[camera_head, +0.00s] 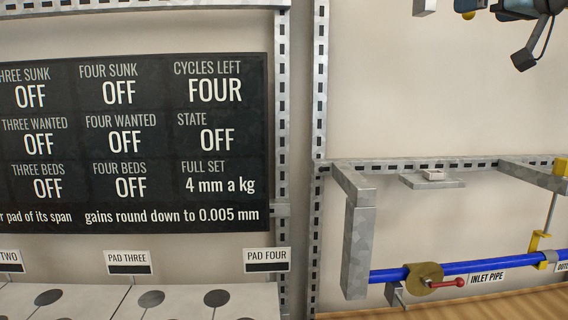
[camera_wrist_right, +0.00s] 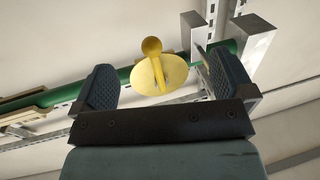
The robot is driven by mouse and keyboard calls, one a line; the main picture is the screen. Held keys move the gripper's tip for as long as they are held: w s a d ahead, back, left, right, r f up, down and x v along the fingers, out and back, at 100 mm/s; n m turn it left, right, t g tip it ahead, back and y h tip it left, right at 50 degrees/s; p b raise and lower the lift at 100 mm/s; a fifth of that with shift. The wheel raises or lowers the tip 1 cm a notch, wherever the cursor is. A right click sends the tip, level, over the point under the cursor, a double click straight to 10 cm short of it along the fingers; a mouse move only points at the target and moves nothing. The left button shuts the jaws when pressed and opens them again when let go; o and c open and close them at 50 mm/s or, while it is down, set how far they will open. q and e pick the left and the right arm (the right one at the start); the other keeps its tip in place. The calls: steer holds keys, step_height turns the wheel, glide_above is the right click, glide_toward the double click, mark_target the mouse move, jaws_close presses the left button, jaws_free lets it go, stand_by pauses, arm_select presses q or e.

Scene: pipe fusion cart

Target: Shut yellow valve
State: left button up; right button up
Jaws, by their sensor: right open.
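The yellow valve (camera_wrist_right: 149,77), a round yellow plate with a rounded yellow handle (camera_wrist_right: 152,47), sits on a green pipe (camera_wrist_right: 252,45) in the right wrist view. My right gripper (camera_wrist_right: 159,64) is open, with one dark ribbed finger on each side of the valve in the picture. Nothing is held between the fingers. I cannot tell how far the fingertips are from the handle in depth. The yellow valve does not clearly show in the head view. My left gripper is not in view.
Grey metal brackets (camera_wrist_right: 235,60) stand close by the right finger. In the head view, a blue inlet pipe (camera_head: 390,275) carries a brass valve (camera_head: 424,277) with a red handle (camera_head: 449,283). A black sign board (camera_head: 150,215) hangs left. A dark, corded object (camera_head: 525,55) shows top right.

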steer(key=s+b, duration=0.1)
steer(key=s, duration=0.9)
steer(key=shift+s+d, duration=0.15)
steer(key=shift+d, duration=0.25)
